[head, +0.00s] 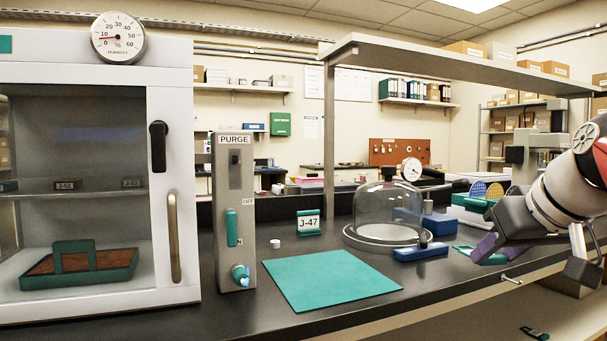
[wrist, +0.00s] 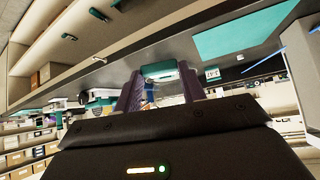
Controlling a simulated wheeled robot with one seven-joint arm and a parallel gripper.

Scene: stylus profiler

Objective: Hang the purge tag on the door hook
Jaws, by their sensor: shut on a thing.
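My gripper (head: 485,252) is at the right of the head view, over the front part of the bench, with dark purple fingers. In the wrist view the fingers (wrist: 158,92) stand on both sides of a teal and pale piece, which looks like the purge tag (wrist: 159,70). In the head view a teal edge of the tag (head: 466,252) shows by the fingertips; its face cannot be read. The glass-fronted cabinet at the left has a door frame with a black fitting (head: 158,146), possibly the door hook, above a bronze handle (head: 174,237). The gripper is far right of it.
A grey PURGE post (head: 234,180), a teal mat (head: 330,278), a J-47 stand (head: 308,224) and a glass dome (head: 388,212) stand between gripper and cabinet. A blue block (head: 420,252) lies near the gripper. A shelf (head: 450,58) spans above.

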